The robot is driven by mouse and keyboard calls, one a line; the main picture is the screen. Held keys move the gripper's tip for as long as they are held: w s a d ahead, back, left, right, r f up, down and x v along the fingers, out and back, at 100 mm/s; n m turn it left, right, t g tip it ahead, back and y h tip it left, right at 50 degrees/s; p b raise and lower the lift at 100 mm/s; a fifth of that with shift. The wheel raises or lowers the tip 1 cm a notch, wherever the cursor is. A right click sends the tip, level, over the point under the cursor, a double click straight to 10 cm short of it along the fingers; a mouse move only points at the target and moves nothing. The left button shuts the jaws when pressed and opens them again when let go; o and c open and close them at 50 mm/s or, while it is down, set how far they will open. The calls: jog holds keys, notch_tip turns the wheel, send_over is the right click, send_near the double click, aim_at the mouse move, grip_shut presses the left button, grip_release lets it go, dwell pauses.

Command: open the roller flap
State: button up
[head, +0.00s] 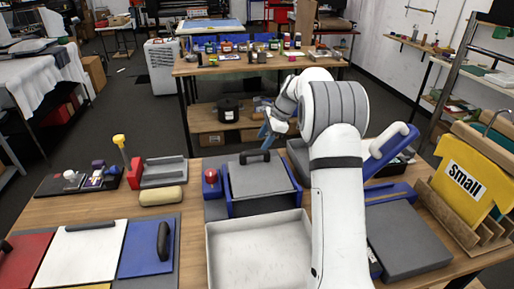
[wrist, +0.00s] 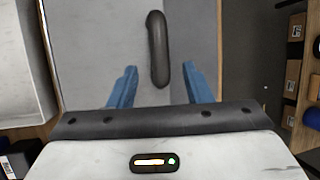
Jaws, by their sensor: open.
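The roller flap is a grey panel (head: 262,179) with a black bar handle (head: 255,156) near its far edge. It lies over a blue frame (head: 233,207) on the near table and looks closed. In the wrist view the grey panel (wrist: 95,40) fills the middle, and its black handle (wrist: 157,50) runs up the picture. My gripper (wrist: 162,82) is open, with one blue finger on each side of the handle's lower end and a gap to both. In the head view my gripper (head: 268,129) is beyond the flap's far edge. I cannot tell whether the fingers touch the panel.
A white tray (head: 213,252) stands in front of the flap. A red knob (head: 211,176) is just left of it. A blue lever (head: 391,146) and a grey box (head: 408,240) are to the right. The floor between the tables is free.

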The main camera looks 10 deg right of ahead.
aim_at(257, 150)
jog(key=p+x, duration=0.1)
jog(key=x, duration=0.4)
jog(key=shift+w+a+f, duration=0.1)
jog(key=shift+a+f, duration=0.05)
jog(key=shift+f, duration=0.15)
jog(key=shift+c, duration=0.6)
grip_shut()
jog(key=shift+a, duration=0.1)
